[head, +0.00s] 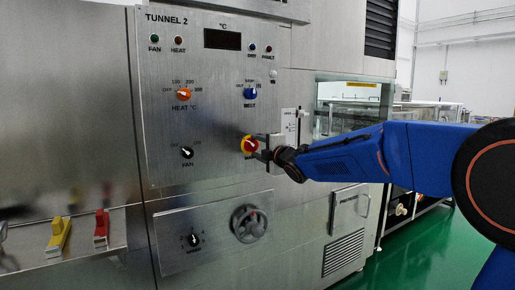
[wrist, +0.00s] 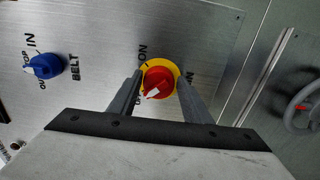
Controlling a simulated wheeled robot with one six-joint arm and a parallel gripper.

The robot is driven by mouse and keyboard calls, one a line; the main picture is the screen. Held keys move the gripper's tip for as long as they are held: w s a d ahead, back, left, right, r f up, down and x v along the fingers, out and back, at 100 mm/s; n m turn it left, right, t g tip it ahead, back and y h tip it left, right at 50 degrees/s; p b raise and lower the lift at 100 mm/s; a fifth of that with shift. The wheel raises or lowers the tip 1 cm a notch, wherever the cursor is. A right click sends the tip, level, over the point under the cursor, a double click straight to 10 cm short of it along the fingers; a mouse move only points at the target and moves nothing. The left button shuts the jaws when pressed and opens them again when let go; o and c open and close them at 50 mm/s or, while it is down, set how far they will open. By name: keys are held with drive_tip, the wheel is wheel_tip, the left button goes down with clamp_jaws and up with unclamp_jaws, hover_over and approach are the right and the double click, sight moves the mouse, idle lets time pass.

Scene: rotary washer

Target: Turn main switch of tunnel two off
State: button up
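The main switch is a red knob on a yellow round plate, on the Tunnel 2 panel; it shows in the head view (head: 248,145) and the wrist view (wrist: 160,78). In the wrist view its white pointer mark points to the lower left. An ON label is by its upper left; the label by the pointer is mostly hidden behind a finger. My gripper (head: 262,147) is at the switch, and in the wrist view its two fingers (wrist: 160,88) stand apart on either side of the red knob. Whether they touch it I cannot tell.
The blue belt knob (head: 250,93), orange heat knob (head: 184,94) and black fan knob (head: 187,153) share the panel (head: 215,125). A grey handwheel (head: 249,223) is below. Yellow (head: 59,236) and red (head: 101,228) levers are at lower left. Green floor is clear at lower right.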

drive_tip(key=shift+o, duration=1.2)
drive_tip(key=shift+s, duration=0.1)
drive_tip(key=v, duration=1.7)
drive_tip(key=shift+s+d, duration=0.1)
drive_tip(key=shift+d, duration=0.1)
